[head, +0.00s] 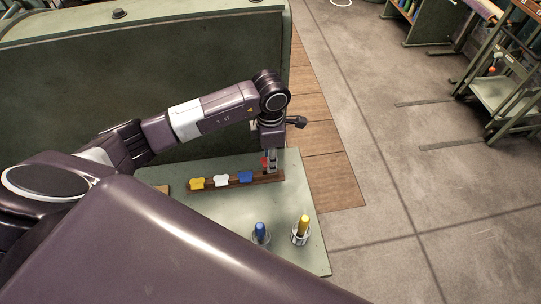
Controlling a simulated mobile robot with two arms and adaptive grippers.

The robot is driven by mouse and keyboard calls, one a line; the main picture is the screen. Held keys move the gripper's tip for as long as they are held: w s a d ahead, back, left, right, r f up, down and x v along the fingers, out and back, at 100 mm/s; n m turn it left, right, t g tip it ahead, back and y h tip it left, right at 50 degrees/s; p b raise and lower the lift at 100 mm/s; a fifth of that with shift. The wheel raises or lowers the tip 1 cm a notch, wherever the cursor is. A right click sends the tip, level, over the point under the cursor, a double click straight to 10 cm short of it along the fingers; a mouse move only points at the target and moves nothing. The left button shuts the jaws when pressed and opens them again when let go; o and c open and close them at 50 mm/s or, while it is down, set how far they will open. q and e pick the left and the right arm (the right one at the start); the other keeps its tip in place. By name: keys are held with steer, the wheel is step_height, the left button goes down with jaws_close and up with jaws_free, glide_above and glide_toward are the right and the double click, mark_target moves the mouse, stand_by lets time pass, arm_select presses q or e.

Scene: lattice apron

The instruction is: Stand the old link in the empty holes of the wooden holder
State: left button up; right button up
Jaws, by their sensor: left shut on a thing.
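The wooden holder (208,189) is a long brown bar lying on the green tabletop. A yellow piece (197,183), a white piece (221,181) and a blue piece (245,177) stand in a row along it. My left gripper (268,165) points down over the holder's right end. It is shut on a small red link (265,163), in line with the row, which I take as the old link. The fingers partly cover it, and I cannot tell whether its lower end is in the holes or just above them. My right gripper is not in view.
A blue-topped tool (260,230) and a yellow-topped one (303,226) stand in cups near the front of the green tabletop (210,225). A tall green panel (100,80) rises behind. Open floor (400,190) lies to the right, with a shelf cart (500,95) beyond.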

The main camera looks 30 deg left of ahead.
mark_target(271, 174)
arm_select(q)
steer(key=shift+f+b, duration=0.85)
steer(key=shift+f, duration=0.55)
steer(key=shift+f+b, duration=0.35)
steer(key=shift+f, duration=0.35)
steer(key=shift+f+b, duration=0.2)
steer(key=shift+b, duration=0.35)
steer(key=shift+f+b, duration=0.4)
steer(key=shift+b, duration=0.1)
stand_by(0.4)
steer(key=shift+f+b, duration=0.4)
steer(key=shift+b, duration=0.15)
stand_by(0.6)
steer(key=shift+f+b, duration=0.2)
steer(key=shift+b, duration=0.1)
steer(key=o, duration=1.3)
